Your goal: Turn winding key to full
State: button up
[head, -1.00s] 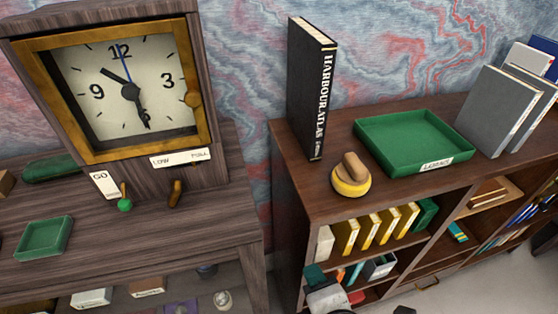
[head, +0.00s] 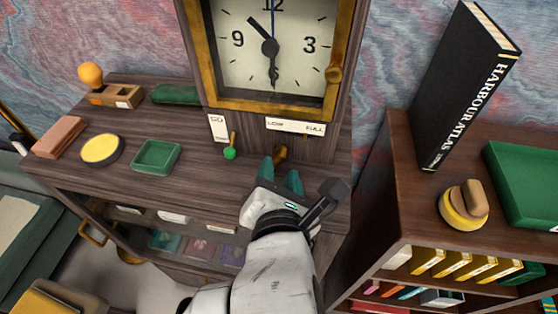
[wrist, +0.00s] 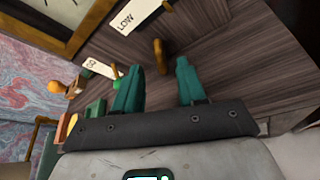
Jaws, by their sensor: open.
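The winding key (head: 280,153) is a small brown knob on the front of the wooden clock case, below the LOW–FULL label (head: 296,126). In the wrist view the key (wrist: 160,57) shows between and beyond the fingertips, apart from them. My gripper (head: 281,174) has green fingers, spread open and empty, just in front of and below the key. The fingers also show in the wrist view (wrist: 160,66). The clock face (head: 270,46) is above. The key's exact angle is hard to tell.
A green-tipped lever (head: 230,152) beside the GO label (head: 218,127) is close left of the key. A green tray (head: 157,156), yellow-topped round thing (head: 102,150) and reddish block (head: 60,138) lie left on the desk. A bookcase (head: 400,205) stands right.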

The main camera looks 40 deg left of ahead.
aim_at(279, 162)
jog(key=shift+x, duration=1.65)
jog(key=shift+c, duration=0.4)
grip_shut()
